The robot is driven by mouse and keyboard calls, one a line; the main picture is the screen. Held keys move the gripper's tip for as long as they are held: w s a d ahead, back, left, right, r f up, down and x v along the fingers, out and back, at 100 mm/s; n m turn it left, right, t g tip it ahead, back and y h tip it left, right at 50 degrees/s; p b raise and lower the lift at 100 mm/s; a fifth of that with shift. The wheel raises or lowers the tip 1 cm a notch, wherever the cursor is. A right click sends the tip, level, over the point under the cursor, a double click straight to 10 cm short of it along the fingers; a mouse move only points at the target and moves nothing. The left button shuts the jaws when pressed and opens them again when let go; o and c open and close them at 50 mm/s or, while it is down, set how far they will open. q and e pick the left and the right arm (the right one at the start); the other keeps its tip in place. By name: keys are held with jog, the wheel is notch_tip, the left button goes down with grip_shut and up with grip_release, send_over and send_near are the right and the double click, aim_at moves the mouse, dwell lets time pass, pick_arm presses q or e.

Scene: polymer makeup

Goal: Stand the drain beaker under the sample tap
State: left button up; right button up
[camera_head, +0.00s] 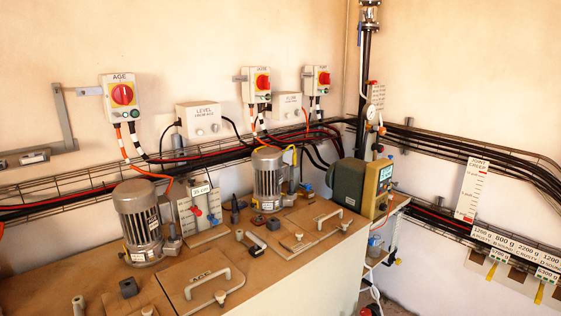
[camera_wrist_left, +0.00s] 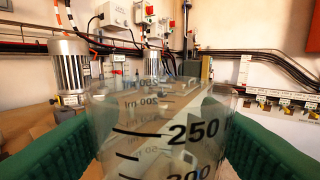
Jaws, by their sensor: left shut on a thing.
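The clear drain beaker (camera_wrist_left: 160,115) fills the lower middle of the left wrist view, with black graduations and a "250" mark. My left gripper (camera_wrist_left: 158,140) is shut on it, with a green pad on each side of the glass. The beaker looks about upright, and its base is out of view. Neither the beaker nor a gripper shows in the head view. My right gripper is not in view.
The wooden bench top (camera_head: 75,280) carries a left motor (camera_head: 138,220), a second motor (camera_head: 267,178) and hatch lids with handles (camera_head: 208,290). Cable trays and switch boxes (camera_head: 122,97) line the wall. Hanging labels (camera_head: 472,190) are at the right. Floor shows right of the bench.

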pick_arm(q)
jog(key=s+d+f+n+y+b, duration=0.3)
jog(key=s+d+f+y+b, duration=0.1)
jog(key=d, duration=0.3)
jog(key=shift+s+f+t+y+b, duration=0.3)
jog(key=shift+f+t+y+b, duration=0.1)
jog(key=shift+f+y, duration=0.35)
dwell(0.4)
jog(key=shift+r+n, duration=0.1)
jog(key=shift+n, duration=0.2)
